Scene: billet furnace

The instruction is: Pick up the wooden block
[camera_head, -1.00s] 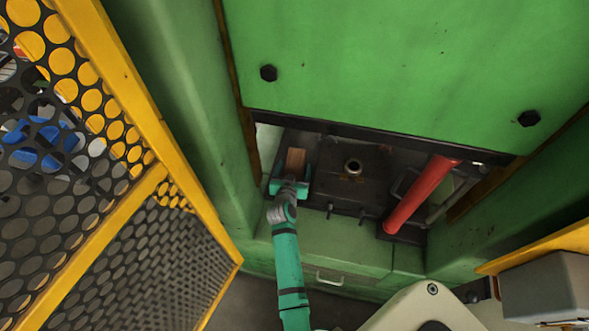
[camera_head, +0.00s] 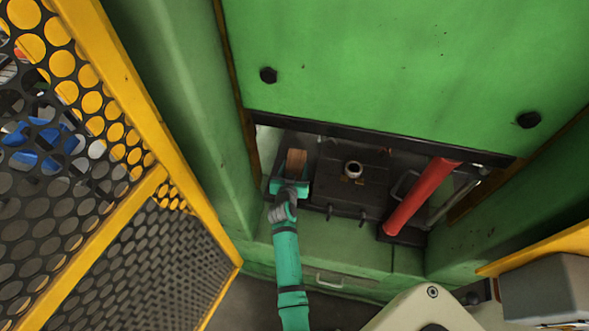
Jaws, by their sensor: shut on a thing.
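The wooden block (camera_head: 296,161) is a small brown piece at the left of the recess in the green machine. My gripper (camera_head: 291,180), teal with a grey wrist, reaches up to it from below in the picture. It is shut on the block, whose far part shows beyond the jaws. The near end of the block is hidden by the gripper. I cannot tell how far the block is off the surface beneath it.
A dark plate with a metal ring (camera_head: 352,170) lies right of the block. A red cylinder (camera_head: 421,196) leans farther right. The green panel (camera_head: 400,70) hangs above the recess. A yellow mesh guard (camera_head: 150,180) stands at the left, close to my arm.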

